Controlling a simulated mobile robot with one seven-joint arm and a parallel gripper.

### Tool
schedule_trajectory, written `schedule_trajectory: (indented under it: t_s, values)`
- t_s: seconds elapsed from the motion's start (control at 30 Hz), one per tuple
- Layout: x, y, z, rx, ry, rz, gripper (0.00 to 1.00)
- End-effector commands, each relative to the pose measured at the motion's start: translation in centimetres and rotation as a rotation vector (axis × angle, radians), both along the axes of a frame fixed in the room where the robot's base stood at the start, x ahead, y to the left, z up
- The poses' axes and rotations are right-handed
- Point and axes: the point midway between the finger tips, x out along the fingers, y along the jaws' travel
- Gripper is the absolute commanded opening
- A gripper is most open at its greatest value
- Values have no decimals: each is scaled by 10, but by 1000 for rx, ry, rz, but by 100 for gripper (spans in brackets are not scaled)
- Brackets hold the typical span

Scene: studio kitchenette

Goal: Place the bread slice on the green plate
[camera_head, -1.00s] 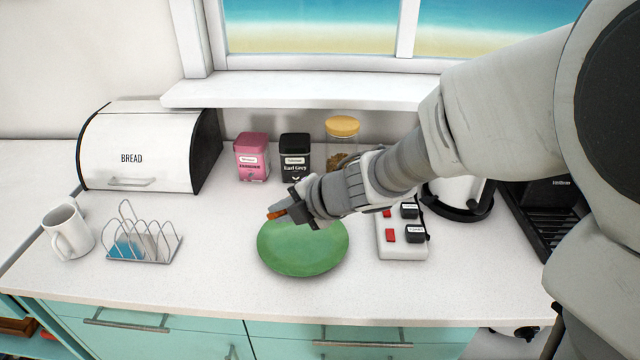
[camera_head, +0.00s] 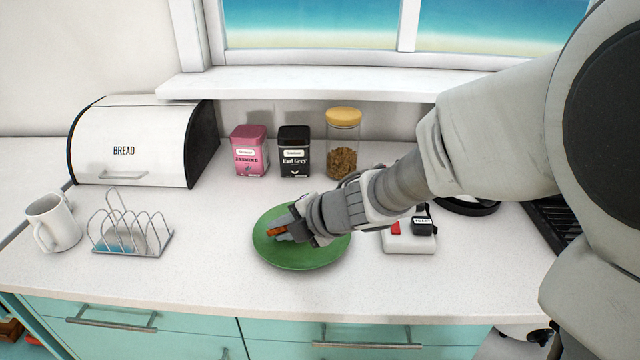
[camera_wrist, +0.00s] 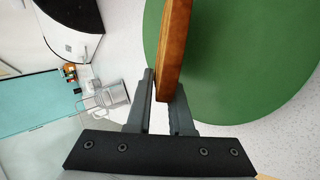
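The bread slice (camera_head: 277,231) is brown and shows edge-on between the fingers of my gripper (camera_head: 287,228). In the wrist view the slice (camera_wrist: 174,50) stands out past the fingertips and runs off the top of the picture. My gripper (camera_wrist: 162,105) is shut on its near end. The green plate (camera_head: 300,257) lies on the white counter, with my gripper and the slice over it. In the wrist view the plate (camera_wrist: 240,70) fills the upper right behind the slice. I cannot tell whether the slice touches the plate.
A toast rack (camera_head: 132,235) and a white mug (camera_head: 53,222) stand left of the plate. The bread bin (camera_head: 135,150), pink tin (camera_head: 249,150), black tin (camera_head: 294,151) and yellow-lidded jar (camera_head: 342,145) stand behind.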

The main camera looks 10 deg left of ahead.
Motion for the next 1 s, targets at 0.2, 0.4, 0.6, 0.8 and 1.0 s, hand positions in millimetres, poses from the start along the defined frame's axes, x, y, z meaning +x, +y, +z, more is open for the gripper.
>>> schedule_trajectory:
  t_s: [0.2,0.4,0.6,0.8,1.0]
  values:
    - [0,0,0,0,0,0,34]
    - [-3,-5,8,0,0,-1,34]
    - [-12,-21,25,0,0,-3,34]
    - [-22,-37,41,1,1,-3,34]
    - [-30,-50,52,0,0,-1,34]
